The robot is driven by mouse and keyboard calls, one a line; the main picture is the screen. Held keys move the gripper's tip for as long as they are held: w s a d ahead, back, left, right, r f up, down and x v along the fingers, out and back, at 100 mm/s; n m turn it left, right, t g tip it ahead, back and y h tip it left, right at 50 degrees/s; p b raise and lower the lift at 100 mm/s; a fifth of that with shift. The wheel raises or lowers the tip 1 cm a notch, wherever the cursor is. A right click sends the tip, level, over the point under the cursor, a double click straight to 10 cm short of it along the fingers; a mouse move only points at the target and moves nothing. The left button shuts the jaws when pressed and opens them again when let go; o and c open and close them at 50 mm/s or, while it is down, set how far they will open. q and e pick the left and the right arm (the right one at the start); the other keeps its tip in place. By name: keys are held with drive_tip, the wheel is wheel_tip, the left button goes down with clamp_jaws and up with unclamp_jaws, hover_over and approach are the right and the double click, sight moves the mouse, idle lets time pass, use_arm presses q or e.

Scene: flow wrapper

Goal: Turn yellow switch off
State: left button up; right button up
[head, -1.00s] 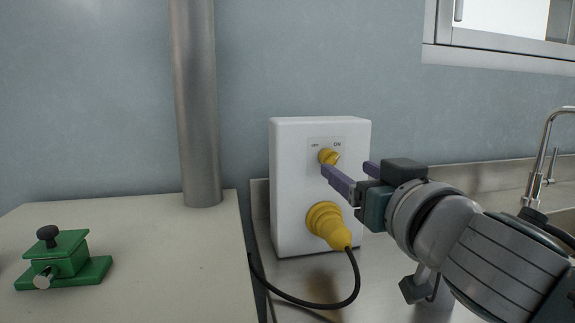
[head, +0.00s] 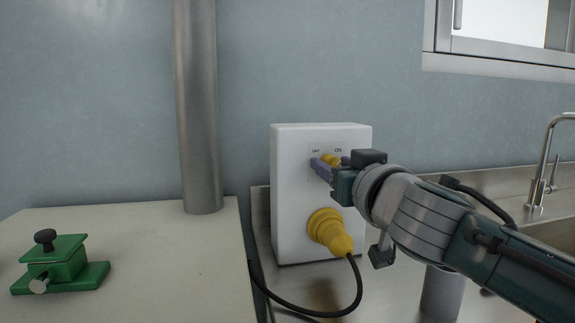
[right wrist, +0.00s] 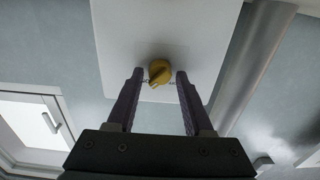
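The yellow switch (head: 331,159) is a round knob on the upper front of a white box (head: 290,195), with OFF and ON labels above it. In the head view my right gripper (head: 324,167) partly covers it. In the right wrist view the yellow knob (right wrist: 160,71) lies between the two purple fingertips of my right gripper (right wrist: 160,73). The fingers are open, with a gap visible on each side of the knob. The knob's ridge is slanted. My left gripper is not in view.
A yellow plug (head: 330,231) with a black cable sits below the switch. A green block device (head: 62,263) lies on the pale table (head: 150,260) at left. A metal pole (head: 198,110) stands behind. A faucet (head: 542,165) and steel counter are at right.

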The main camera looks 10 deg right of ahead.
clamp_jaws()
idle(0.5)
drive_tip(key=n, duration=0.3)
drive_tip(key=shift+n, duration=0.4)
drive_tip(key=n, duration=0.5)
drive_tip(key=shift+a+n, duration=0.1)
drive_tip(key=shift+n, duration=0.2)
drive_tip(key=n, duration=0.4)
drive_tip(key=shift+p, duration=0.35)
drive_tip(key=shift+f+n, duration=0.1)
drive_tip(key=shift+n, duration=2.2)
